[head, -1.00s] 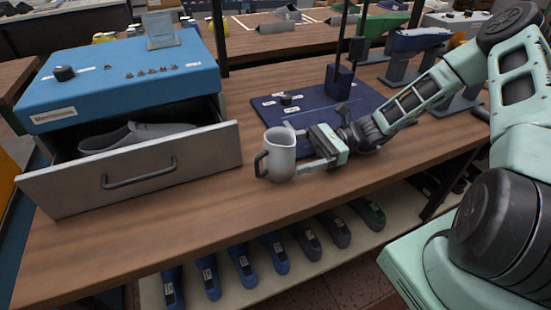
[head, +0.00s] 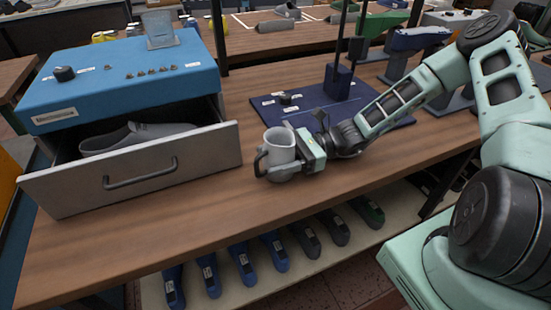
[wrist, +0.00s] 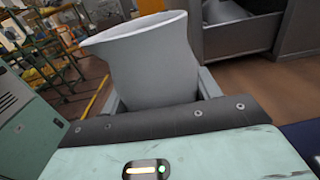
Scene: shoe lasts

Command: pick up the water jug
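The water jug (head: 280,146) is a light grey pitcher standing upright on the wooden table, its dark handle (head: 260,162) towards the left. My gripper (head: 284,152) reaches in from the right with its fingers on either side of the jug body. In the wrist view the jug (wrist: 152,62) fills the space between the two fingers, its spout to the left. The fingers look wide apart and close to the jug's sides; firm contact does not show. The fingertips are mostly hidden behind the jug.
A blue-topped cabinet (head: 125,80) with an open drawer (head: 135,172) holding a grey shoe last (head: 135,136) stands left of the jug. A dark blue board (head: 265,104) with a post lies behind. Several shoe lasts lie on the shelf below. The table in front is clear.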

